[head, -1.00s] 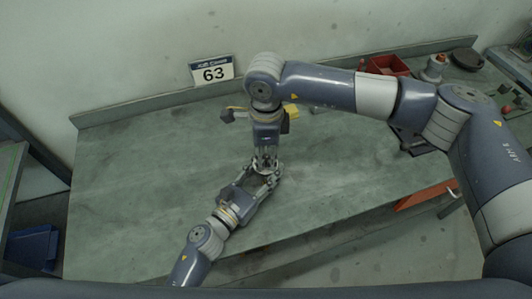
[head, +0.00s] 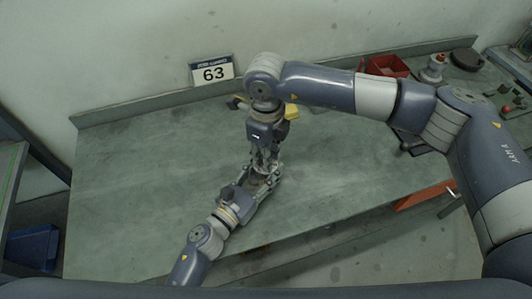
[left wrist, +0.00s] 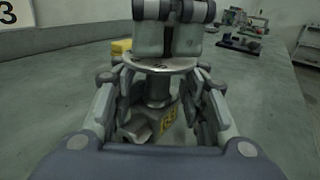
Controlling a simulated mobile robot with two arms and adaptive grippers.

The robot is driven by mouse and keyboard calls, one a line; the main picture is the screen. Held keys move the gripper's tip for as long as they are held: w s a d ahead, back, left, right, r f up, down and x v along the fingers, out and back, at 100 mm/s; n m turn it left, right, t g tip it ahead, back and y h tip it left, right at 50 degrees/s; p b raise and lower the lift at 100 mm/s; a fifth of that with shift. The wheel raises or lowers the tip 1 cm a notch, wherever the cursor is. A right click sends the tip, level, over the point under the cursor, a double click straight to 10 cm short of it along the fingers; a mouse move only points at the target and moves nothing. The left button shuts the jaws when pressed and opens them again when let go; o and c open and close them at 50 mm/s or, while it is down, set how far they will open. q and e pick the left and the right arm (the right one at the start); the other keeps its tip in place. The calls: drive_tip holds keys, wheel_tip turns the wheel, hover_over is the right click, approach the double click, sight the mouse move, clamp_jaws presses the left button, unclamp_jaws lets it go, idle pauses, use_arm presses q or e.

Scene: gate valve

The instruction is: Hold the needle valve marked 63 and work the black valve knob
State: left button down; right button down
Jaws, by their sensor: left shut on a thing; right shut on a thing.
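The needle valve (left wrist: 138,128) is a grey metal body with a yellow label reading 63, upright between my left fingers in the left wrist view. My left gripper (head: 262,183) comes in from the lower left and is shut on the valve body. My right gripper (head: 264,170) points down from above, shut on the top of the valve. Its fingers also show at the top of the left wrist view (left wrist: 172,38), just above a round grey metal disc (left wrist: 152,64). The black knob is hidden by these fingers. In the head view the grippers cover most of the valve.
A sign reading 63 (head: 212,72) stands at the bench's back edge. A yellow-ended object (head: 291,111) lies behind my right wrist, partly hidden. A red bin (head: 388,66) and other fittings (head: 433,69) are at the back right. The bench's left half (head: 140,190) is clear.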

drive_tip(key=shift+w, duration=0.15)
drive_tip(key=c, duration=1.3)
unclamp_jaws()
drive_tip(key=shift+c, duration=0.2)
drive_tip(key=shift+r, duration=0.15)
wheel_tip(320, 180, up, 12)
use_arm(q)
drive_tip(key=c, duration=1.2)
unclamp_jaws()
